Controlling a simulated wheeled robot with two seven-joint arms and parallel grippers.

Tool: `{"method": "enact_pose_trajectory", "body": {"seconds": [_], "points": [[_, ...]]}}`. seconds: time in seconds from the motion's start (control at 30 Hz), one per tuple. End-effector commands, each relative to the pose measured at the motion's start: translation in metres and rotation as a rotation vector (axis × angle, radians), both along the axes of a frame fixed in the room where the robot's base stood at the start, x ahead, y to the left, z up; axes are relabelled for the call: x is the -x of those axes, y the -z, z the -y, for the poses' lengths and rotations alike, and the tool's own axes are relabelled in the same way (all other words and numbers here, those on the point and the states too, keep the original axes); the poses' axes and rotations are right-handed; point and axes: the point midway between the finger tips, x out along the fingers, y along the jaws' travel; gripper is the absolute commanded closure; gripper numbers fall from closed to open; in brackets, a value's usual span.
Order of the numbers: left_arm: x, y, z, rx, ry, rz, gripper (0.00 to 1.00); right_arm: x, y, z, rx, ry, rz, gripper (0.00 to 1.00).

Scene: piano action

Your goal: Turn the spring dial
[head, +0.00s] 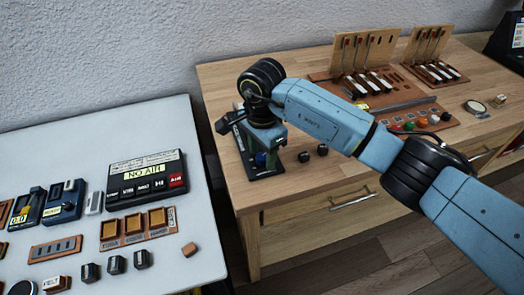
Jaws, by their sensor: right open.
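A small dark panel (264,170) lies at the left end of the wooden cabinet top. A blue knob (260,158) shows on it; I cannot tell for sure whether this is the spring dial, as no readable label shows. My right arm reaches in from the right, and its wrist bends down over this panel. My right gripper (268,151) is low over the panel, close to the blue knob. It is open, and its fingers are mostly hidden by my own wrist. I cannot tell whether it touches the knob. My left gripper is out of view.
Wooden racks with key levers (368,75) fill the cabinet's back right. A white table (130,125) at left holds a NO AIR box (147,180) and small blocks. A floor gap separates the two.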

Motion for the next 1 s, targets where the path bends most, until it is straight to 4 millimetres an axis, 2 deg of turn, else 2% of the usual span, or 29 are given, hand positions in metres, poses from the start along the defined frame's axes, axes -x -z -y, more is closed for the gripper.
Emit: {"method": "enact_pose_trajectory", "body": {"seconds": [0.17, 0.5, 0.67, 1.0], "points": [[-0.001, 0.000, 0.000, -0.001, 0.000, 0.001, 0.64, 0.000, 0.000, 0.000, 0.000, 0.000, 0.000, 0.53], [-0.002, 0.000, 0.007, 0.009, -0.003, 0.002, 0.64, 0.000, 0.000, 0.000, 0.000, 0.000, 0.000, 0.96], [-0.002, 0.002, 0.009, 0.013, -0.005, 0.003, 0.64, 0.000, 0.000, 0.000, 0.002, 0.034, 0.002, 0.96], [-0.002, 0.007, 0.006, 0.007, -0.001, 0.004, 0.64, 0.000, 0.000, 0.001, 0.002, 0.222, 0.001, 0.96]]}}
